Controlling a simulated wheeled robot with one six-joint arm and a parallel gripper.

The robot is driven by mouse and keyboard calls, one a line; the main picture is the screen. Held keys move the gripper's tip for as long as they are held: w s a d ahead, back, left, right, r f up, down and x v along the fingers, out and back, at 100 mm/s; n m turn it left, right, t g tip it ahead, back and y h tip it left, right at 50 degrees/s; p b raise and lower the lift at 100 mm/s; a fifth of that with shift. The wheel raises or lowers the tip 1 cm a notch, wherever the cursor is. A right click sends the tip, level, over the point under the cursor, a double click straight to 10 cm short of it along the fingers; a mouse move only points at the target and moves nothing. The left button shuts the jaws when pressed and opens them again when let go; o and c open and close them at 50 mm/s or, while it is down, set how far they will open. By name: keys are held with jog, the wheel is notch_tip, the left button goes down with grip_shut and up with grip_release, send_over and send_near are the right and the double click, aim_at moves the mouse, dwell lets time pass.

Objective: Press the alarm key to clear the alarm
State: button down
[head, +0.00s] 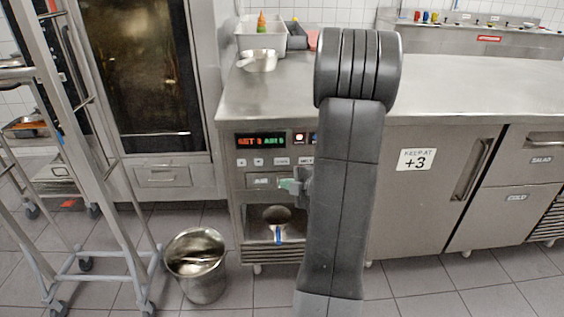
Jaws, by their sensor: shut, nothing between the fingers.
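A control panel is on the front of the steel unit below the counter. Its lit display (261,141) shows red and green characters. Below it is a row of small keys (258,162), and a wider key (260,181) sits under that row. The labels are too small to read surely, so I cannot tell which one is the alarm key. My gripper (287,184), with greenish fingertips pointing left, is shut and empty in front of the panel's lower right. Whether it touches the panel is unclear. My arm hides the panel's right part.
A metal bucket (197,264) stands on the floor in front. A wheeled rack (105,200) is at the left. A recess below the panel holds a dark bowl-like thing (276,215).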

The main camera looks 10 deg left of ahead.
jog(key=p, duration=0.2)
send_near(278, 165)
jog(key=shift+s+a+x, duration=0.1)
jog(key=shift+s+x, duration=0.05)
jog(key=shift+x, duration=0.7)
jog(key=shift+s+a+x, duration=0.1)
jog(key=shift+s+x, duration=0.1)
jog(key=shift+x, duration=0.6)
jog(key=shift+s+a+x, duration=0.1)
jog(key=shift+s+x, duration=0.05)
jog(key=shift+x, duration=0.7)
jog(key=shift+w+f, duration=0.15)
jog(key=shift+w, duration=0.25)
jog(key=shift+w+a, duration=0.2)
jog(key=shift+w, duration=0.3)
dwell(0.4)
jog(key=shift+s, duration=0.1)
jog(key=shift+s+d+b, duration=0.25)
jog(key=shift+s+b, duration=0.15)
jog(key=shift+s, duration=0.4)
jog(key=s, duration=0.2)
jog(key=s+d+b, duration=0.1)
jog(key=s, duration=0.1)
jog(key=shift+s+d, duration=0.2)
jog(key=shift+s, duration=0.2)
